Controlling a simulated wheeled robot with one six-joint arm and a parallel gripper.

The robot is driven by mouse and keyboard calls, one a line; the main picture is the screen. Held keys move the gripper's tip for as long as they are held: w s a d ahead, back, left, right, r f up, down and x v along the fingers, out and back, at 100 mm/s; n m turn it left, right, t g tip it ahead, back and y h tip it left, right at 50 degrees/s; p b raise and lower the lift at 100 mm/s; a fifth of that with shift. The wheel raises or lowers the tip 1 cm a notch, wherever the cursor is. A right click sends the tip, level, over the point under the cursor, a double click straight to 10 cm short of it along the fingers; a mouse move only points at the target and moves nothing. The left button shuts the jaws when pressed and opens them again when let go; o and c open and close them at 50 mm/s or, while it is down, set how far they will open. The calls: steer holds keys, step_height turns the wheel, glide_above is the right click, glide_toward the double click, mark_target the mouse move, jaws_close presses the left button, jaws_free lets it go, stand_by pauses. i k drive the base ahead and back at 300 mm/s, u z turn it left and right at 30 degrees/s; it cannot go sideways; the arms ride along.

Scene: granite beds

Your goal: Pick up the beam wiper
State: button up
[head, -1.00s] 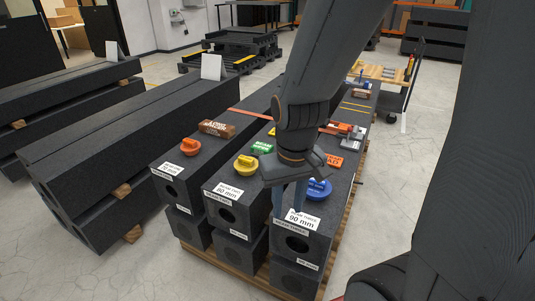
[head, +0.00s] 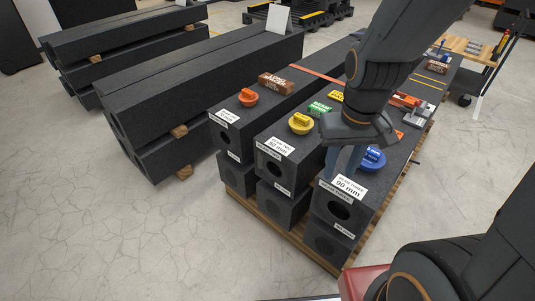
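A small green block (head: 319,110) with white lettering, seemingly starting "BEAM", lies on top of the middle beam, behind the yellow knob. It may be the beam wiper; the print is too small to be sure. My gripper (head: 343,160) points down near the front of the beams, left of the blue knob. Its two fingers look apart, with nothing visible between them. The green block is behind and to the left of my gripper. My arm hides part of the beam tops.
An orange knob (head: 248,97), a yellow knob (head: 301,123) and a blue knob (head: 372,158) sit near the beam fronts. A brown block (head: 276,83) lies on the left beam. More granite beams (head: 200,75) are stacked at left. A cart (head: 470,50) stands at back right.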

mark_target(316, 109)
steer(key=u, duration=0.55)
steer(key=k, duration=1.25)
steer(key=z, duration=0.1)
steer(key=i, duration=0.55)
steer(key=z, duration=0.7)
steer(key=i, duration=0.95)
steer(key=u, duration=0.25)
